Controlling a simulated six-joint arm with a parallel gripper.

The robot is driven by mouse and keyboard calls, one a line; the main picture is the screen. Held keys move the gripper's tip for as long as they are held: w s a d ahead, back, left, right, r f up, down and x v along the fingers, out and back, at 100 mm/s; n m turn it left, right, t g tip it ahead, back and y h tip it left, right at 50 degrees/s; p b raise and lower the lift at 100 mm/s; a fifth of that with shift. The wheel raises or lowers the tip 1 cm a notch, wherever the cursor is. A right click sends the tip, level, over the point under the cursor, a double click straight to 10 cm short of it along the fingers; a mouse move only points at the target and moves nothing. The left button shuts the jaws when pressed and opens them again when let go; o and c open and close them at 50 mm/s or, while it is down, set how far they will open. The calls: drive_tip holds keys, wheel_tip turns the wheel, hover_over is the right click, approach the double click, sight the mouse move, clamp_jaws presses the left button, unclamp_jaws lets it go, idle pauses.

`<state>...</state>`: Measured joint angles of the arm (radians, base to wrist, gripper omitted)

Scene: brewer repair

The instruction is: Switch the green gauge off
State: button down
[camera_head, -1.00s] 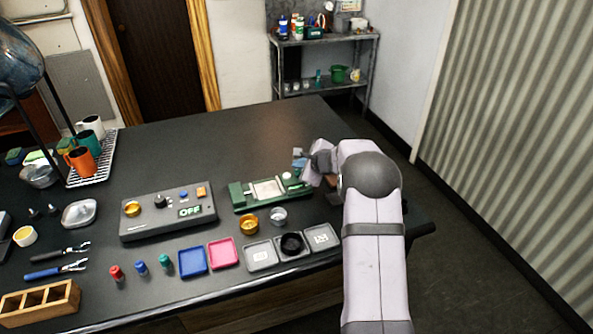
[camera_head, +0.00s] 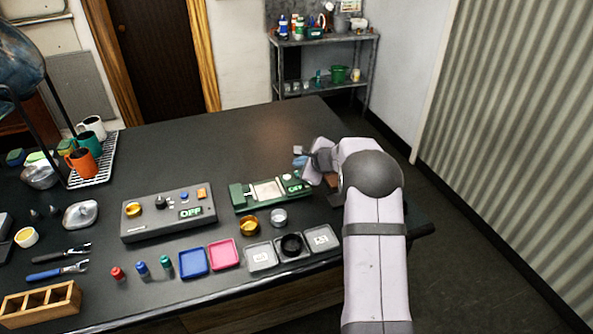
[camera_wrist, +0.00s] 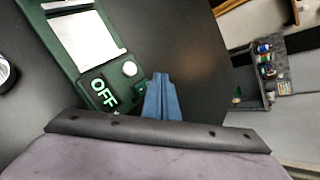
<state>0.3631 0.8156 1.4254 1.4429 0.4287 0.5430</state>
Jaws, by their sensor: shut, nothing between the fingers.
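The green gauge (camera_head: 266,193) lies on the dark table to the left of my gripper. In the wrist view the gauge (camera_wrist: 57,40) shows a pale plate, a round white button (camera_wrist: 129,68) and a display (camera_wrist: 103,92) that reads OFF. My gripper (camera_head: 301,160) is at the right end of the gauge. In the wrist view its blue fingers (camera_wrist: 161,98) are together and empty, beside the gauge's end near the button. I cannot tell whether they touch the gauge.
A grey console (camera_head: 168,213) with its own OFF display stands left of the gauge. A gold cup (camera_head: 249,225), a clear cup (camera_head: 278,217) and several small trays lie in front. The table behind the gauge is clear.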

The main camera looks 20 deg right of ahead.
drive_tip(key=shift+s+r+p, duration=0.15)
drive_tip(key=shift+r+p, duration=0.7)
drive_tip(key=shift+r, duration=0.45)
drive_tip(key=shift+s+r+p, duration=0.15)
drive_tip(key=shift+r+p, duration=0.7)
drive_tip(key=shift+r, duration=0.4)
drive_tip(key=s+a+n+g+y, duration=0.2)
drive_tip(key=s+a+n+g, duration=0.3)
drive_tip(key=s+a+n, duration=1.05)
drive_tip(key=s+f+n+g+h, duration=0.1)
drive_tip(key=s+n, duration=0.2)
drive_tip(key=s, duration=0.6)
drive_tip(key=s+d+f+n+g+h, duration=0.1)
drive_tip(key=s+n+g, duration=0.1)
drive_tip(key=s, duration=0.8)
drive_tip(key=s+f+n+g+h, duration=0.1)
drive_tip(key=s+n, duration=0.3)
drive_tip(key=s, duration=0.5)
drive_tip(key=shift+s+d+f+g+h, duration=0.15)
drive_tip(key=shift+d+f+g+h, duration=0.1)
drive_tip(key=shift+f+g+h, duration=0.35)
drive_tip(key=shift+r, duration=0.1)
